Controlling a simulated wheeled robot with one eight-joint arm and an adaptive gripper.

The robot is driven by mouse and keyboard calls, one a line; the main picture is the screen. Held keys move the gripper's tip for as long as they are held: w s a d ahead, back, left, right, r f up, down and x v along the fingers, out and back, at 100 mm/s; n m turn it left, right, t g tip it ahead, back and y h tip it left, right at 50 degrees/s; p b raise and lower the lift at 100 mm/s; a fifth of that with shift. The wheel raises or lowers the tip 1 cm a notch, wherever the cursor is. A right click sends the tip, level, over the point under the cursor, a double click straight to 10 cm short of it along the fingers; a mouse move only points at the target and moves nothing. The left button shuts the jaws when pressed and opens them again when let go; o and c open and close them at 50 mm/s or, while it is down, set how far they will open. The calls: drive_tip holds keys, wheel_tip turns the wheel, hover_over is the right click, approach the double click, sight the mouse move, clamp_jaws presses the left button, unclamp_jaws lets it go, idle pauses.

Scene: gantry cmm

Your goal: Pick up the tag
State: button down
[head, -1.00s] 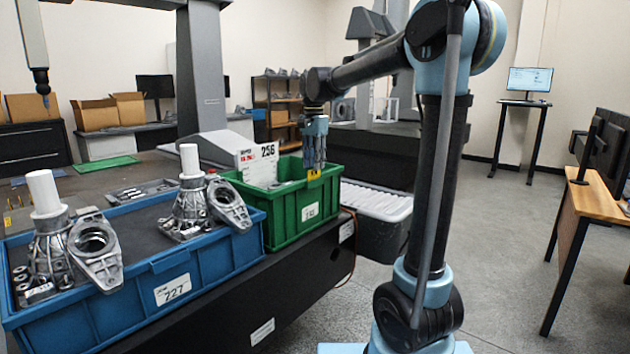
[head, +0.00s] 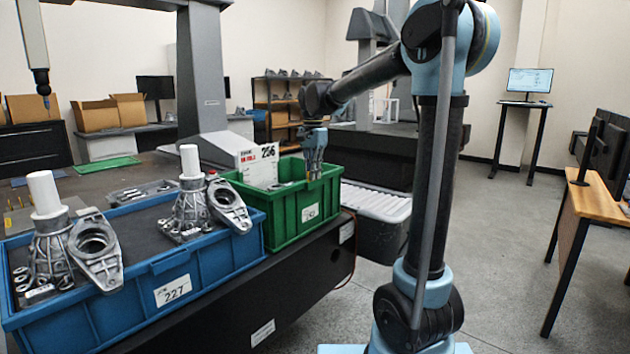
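No tag can be made out for certain now. My gripper (head: 314,177) points down over the right part of the green bin (head: 306,213), its fingertips near the rim. The fingers look small and overlap in this view, so their opening and any hold cannot be judged. No yellow piece shows at the fingertips. A white card (head: 258,165) with "256" and red print stands upright at the bin's left rear, apart from my gripper. The bin's front wall hides most of its floor.
A blue bin (head: 130,292) with metal castings and white cylinders stands left of the green bin on the dark table. A grey tote (head: 375,222) sits at the right. A gantry column (head: 200,75) rises behind. Open floor lies to the right.

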wheel_tip(320, 180, up, 14)
drive_tip(key=shift+r, duration=0.25)
idle(1.1)
idle(0.5)
